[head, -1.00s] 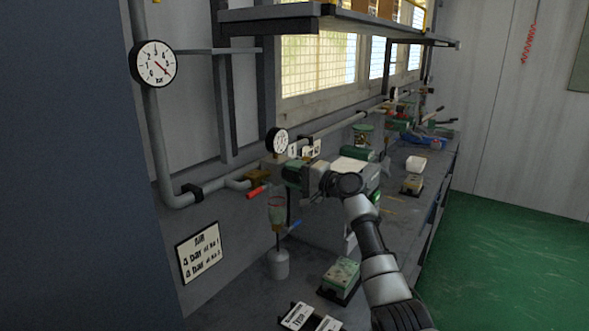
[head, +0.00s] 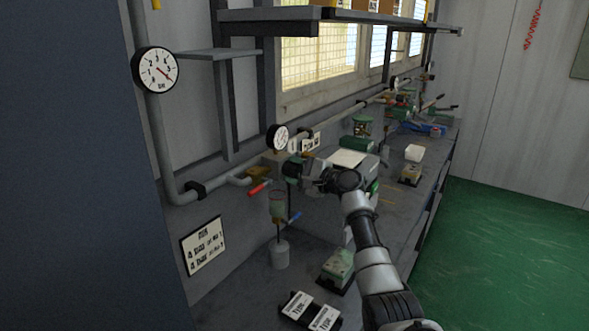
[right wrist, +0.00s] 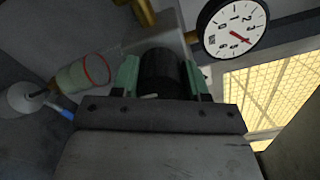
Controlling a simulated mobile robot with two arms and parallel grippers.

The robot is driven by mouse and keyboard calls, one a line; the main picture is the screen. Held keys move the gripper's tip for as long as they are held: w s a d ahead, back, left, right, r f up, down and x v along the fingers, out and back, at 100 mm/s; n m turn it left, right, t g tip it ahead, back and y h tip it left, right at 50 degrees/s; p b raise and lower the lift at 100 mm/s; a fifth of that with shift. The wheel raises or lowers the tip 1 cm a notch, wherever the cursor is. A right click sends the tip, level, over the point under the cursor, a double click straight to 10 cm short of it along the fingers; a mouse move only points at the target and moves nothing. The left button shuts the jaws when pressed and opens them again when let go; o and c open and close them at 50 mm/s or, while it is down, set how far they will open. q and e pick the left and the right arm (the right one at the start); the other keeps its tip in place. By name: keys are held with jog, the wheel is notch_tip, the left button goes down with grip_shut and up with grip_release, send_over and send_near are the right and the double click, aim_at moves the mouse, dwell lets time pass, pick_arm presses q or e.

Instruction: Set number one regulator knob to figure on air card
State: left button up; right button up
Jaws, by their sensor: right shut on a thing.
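My right gripper (head: 294,168) is at the regulator on the pipe along the wall. In the right wrist view, its two green-padded fingers (right wrist: 160,78) are shut on a round black regulator knob (right wrist: 161,70), one on each side. A small white gauge (head: 278,138) stands just above the knob. In the right wrist view this gauge (right wrist: 233,28) has a red needle pointing to the lower right; its exact reading is unclear. The air card (head: 203,246) on the wall at lower left has two lines that seem to begin with 4 BAR. My left gripper is out of view.
A large gauge (head: 155,68) is on the pipe at upper left. A red-handled valve (head: 259,187) and a clear bowl (head: 277,203) are close left of the gripper. A green-topped block (head: 338,268) and black-and-white labels (head: 310,311) are on the bench below.

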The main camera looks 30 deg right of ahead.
dwell(0.3)
jog(key=o, duration=0.9)
jog(key=shift+o, duration=0.2)
jog(key=shift+s, duration=0.1)
jog(key=shift+s+d+f, duration=0.1)
jog(key=shift+s+d, duration=0.05)
jog(key=shift+s, duration=0.1)
jog(key=b+v, duration=0.4)
jog(key=v, duration=0.6)
